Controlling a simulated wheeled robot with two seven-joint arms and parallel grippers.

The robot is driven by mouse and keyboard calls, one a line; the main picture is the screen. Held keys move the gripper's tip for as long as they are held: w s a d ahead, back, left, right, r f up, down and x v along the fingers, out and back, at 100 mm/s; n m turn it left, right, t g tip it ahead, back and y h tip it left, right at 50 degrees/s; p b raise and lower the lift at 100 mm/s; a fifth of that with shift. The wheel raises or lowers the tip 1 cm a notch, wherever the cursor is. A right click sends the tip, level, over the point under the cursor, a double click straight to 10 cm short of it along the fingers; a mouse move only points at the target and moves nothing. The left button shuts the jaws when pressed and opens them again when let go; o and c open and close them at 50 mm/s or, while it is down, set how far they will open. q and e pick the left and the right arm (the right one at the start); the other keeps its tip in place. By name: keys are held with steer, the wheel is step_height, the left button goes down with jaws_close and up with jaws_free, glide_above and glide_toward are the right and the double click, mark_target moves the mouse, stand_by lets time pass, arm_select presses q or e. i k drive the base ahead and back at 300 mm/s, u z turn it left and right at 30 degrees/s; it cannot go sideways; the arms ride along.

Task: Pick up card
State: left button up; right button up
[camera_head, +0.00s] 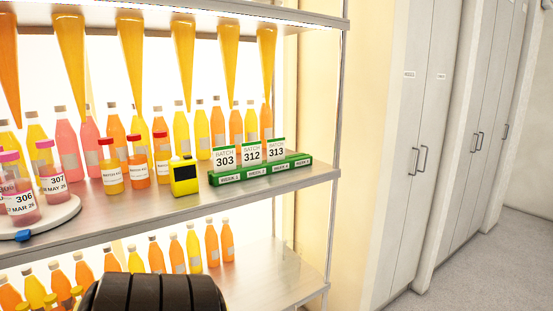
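Three white cards with green top edges stand upright in a green holder (215,180) on the shelf: the batch 303 card (225,157) at left, the batch 312 card (252,154) in the middle, and the batch 313 card (276,151) at right. The holder's front has several small white week labels; no card stands above its right end. Neither of my grippers shows in this view.
A yellow device (185,178) with a dark screen stands left of the holder. Small capped bottles (111,178) and a white round tray (50,222) with dated jars are further left. Juice bottles line the back. A metal post (337,120) bounds the shelf at right.

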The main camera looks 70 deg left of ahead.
mark_target(224, 159)
steer(key=i, duration=0.75)
steer(key=u, duration=2.6)
